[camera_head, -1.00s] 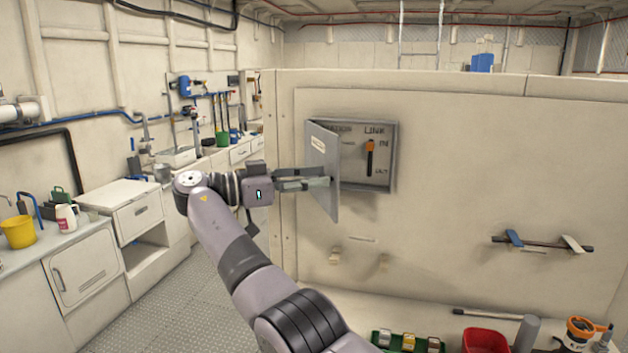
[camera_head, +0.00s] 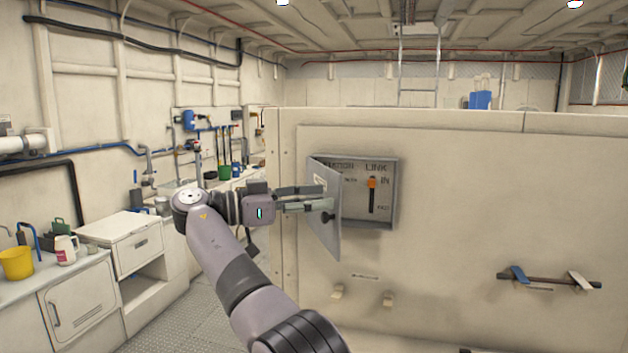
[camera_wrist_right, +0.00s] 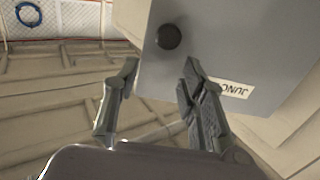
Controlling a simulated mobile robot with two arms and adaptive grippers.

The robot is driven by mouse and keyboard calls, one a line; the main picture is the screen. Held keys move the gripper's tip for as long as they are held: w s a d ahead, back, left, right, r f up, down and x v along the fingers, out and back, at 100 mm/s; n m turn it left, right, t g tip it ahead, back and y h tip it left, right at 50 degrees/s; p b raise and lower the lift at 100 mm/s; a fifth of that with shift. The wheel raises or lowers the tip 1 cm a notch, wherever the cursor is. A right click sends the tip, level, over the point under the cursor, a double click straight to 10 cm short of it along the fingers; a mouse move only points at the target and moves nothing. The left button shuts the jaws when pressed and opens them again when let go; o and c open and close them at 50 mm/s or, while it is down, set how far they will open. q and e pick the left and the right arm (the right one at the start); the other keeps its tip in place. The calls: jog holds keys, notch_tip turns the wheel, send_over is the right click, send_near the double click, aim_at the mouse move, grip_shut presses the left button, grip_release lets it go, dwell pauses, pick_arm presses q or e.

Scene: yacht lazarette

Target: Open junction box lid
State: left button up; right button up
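The grey junction box (camera_head: 393,195) is on the cream panel. Its lid (camera_head: 322,235) stands partly open at the box's left side, showing an orange-handled switch (camera_head: 372,184) inside. My right gripper (camera_head: 325,197) is at the lid, coming from the left. In the right wrist view, the fingers (camera_wrist_right: 158,72) are spread apart with nothing clamped between them. One finger overlaps the lid (camera_wrist_right: 240,40) beside its black knob (camera_wrist_right: 168,37) and the white label (camera_wrist_right: 236,89); the other is outside the lid's edge. Whether they touch the lid is unclear. My left gripper is not in view.
A counter with a yellow bucket (camera_head: 17,263) and white cabinets stand at left. Bare panel lies right of the box.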

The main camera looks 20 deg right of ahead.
notch_tip(320, 180, up, 6)
jog(key=shift+r, duration=0.25)
jog(key=shift+s, duration=0.1)
